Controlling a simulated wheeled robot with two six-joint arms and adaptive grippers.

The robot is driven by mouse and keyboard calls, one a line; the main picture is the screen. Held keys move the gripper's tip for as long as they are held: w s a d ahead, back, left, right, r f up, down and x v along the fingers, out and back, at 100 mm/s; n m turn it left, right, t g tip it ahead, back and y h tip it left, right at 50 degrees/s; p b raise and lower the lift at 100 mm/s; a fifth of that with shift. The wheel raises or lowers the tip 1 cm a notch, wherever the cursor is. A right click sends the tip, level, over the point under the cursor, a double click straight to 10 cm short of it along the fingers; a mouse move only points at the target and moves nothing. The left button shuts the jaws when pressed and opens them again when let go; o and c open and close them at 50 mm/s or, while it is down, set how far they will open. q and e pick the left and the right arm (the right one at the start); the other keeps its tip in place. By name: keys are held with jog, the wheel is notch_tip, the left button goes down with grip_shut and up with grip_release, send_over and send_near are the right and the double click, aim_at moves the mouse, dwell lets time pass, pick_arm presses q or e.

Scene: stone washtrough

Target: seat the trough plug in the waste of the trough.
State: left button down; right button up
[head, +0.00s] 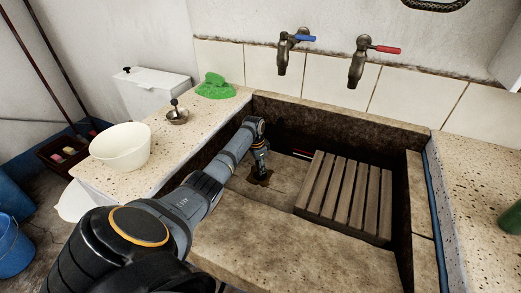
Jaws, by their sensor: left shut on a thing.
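My left gripper (261,164) reaches down into the stone trough (225,228), close above its floor on the left side. It is shut on a small dark thing, which I take for the trough plug; the fingers hide most of it. A dark brown patch (259,179) shows on the floor right under the fingertips, around where the waste appears to be. The waste opening itself is hidden, and I cannot tell whether the plug is in it or above it. My right gripper is not in view.
A slatted wooden rack (345,194) fills the trough's right side. On the left ledge are a white bowl (121,148), a metal strainer-like piece (177,115) and a green cloth (214,87). A blue-handled tap (285,52) and a red-handled tap (359,62) overhang the back.

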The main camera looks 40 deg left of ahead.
pick_arm(q)
jog(key=shift+f, duration=0.1)
jog(key=c, duration=1)
grip_release()
jog(key=shift+c, duration=0.2)
jog(key=o, duration=0.8)
